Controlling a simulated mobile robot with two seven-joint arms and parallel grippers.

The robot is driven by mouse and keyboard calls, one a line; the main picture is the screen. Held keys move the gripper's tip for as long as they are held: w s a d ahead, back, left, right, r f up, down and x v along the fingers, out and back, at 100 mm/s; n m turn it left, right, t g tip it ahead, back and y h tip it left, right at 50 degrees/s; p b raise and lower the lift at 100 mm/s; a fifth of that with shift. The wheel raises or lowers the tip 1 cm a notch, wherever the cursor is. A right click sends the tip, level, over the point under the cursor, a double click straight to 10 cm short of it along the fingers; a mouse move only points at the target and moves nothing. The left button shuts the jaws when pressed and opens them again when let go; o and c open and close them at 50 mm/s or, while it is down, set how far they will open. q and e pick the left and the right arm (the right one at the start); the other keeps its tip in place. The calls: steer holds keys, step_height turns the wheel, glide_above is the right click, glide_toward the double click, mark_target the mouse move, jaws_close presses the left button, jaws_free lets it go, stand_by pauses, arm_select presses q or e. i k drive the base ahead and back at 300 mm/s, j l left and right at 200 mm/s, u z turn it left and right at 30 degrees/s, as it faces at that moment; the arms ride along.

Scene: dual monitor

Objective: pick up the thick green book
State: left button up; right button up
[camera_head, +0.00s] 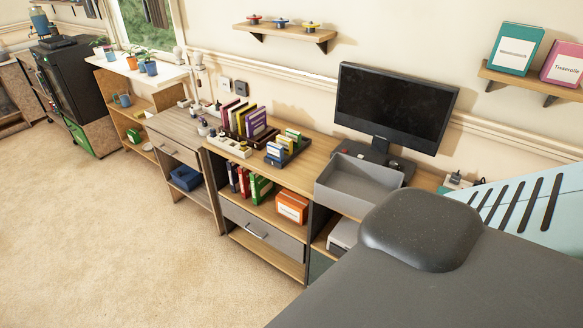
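A thick green book (261,189) stands upright on the open shelf under the desk top. It is at the right end of a short row, beside red and dark-blue books (242,181). A larger teal-green box or binder (515,49) with a white label stands on the wall shelf at the upper right. Neither of my grippers is in view, and nothing is seen touching the green book.
An orange box (292,206) sits right of the green book on the same shelf. Above are the desk top (318,151), a grey tray (345,200) and a monitor (393,102). A dark grey surface with a black cushion (420,230) fills the lower right. Carpet (130,240) at left is clear.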

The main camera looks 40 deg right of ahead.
mark_target(261, 187)
steer(key=z, duration=1.15)
